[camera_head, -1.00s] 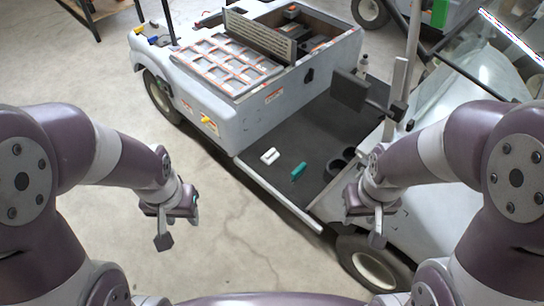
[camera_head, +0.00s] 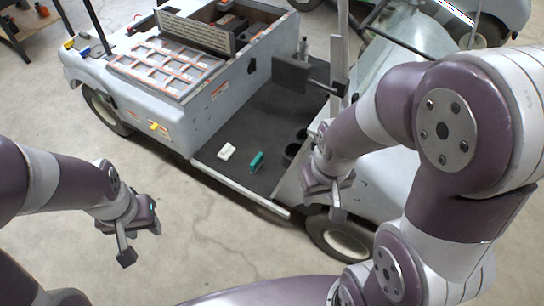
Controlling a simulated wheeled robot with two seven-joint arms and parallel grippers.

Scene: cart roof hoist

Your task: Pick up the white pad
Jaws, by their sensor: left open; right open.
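The white pad (camera_head: 227,151) lies flat on the dark floor of the cart (camera_head: 240,125), near its side edge. A teal block (camera_head: 257,161) lies on the same floor a little to its right. My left gripper (camera_head: 139,243) is open and empty over the concrete, to the left of and nearer than the pad, outside the cart. My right gripper (camera_head: 334,202) is open and empty beside the cart's front right part, to the right of the pad. Neither gripper touches the pad, and nothing covers it.
Dark round cup holders (camera_head: 293,151) sit right of the teal block. A dark seat-like panel (camera_head: 291,74) stands above the cart floor. The white rear body (camera_head: 170,90) carries a tray of compartments. The concrete floor (camera_head: 205,235) in front is clear.

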